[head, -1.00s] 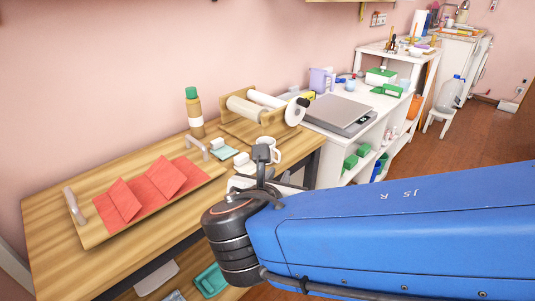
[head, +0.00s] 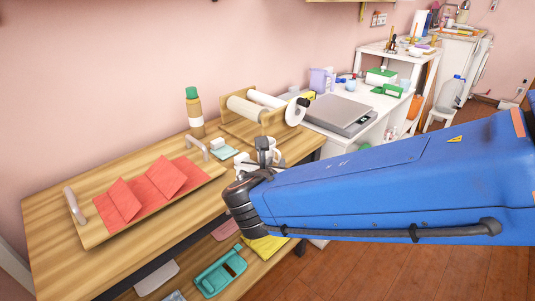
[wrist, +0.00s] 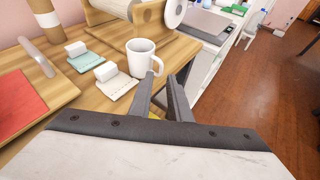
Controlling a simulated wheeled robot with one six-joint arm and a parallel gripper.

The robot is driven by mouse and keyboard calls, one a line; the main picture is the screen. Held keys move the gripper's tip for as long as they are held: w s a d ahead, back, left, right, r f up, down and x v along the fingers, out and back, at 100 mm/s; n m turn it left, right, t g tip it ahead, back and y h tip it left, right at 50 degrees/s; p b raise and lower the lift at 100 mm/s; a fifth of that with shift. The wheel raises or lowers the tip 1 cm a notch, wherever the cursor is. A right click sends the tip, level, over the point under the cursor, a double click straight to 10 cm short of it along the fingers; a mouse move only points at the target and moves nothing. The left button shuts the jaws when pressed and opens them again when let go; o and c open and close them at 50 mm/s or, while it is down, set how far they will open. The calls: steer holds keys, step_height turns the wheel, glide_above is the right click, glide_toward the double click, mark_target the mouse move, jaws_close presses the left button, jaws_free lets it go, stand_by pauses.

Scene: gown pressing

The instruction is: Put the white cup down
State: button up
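The white cup (wrist: 141,58) stands upright on the wooden table in the wrist view, near its right edge, with its handle toward my gripper. In the head view the cup (head: 273,144) shows just behind my gripper (head: 263,150), partly hidden by it. In the wrist view my gripper (wrist: 165,80) has its two fingers apart, with a gap between them. The fingertips are close to the handle; I cannot tell whether they touch it. Nothing shows clamped between the fingers.
The wooden table (head: 75,250) holds a tray with red folded cloth (head: 150,190), a brown bottle (head: 194,115), small pads with white blocks (wrist: 116,84) and a roll holder (head: 240,125). A white shelf with a scale (head: 338,112) stands to the right. A lower shelf holds coloured items.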

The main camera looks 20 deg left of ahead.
mark_target(279, 158)
steer(key=shift+x, duration=2.9)
jaws_close()
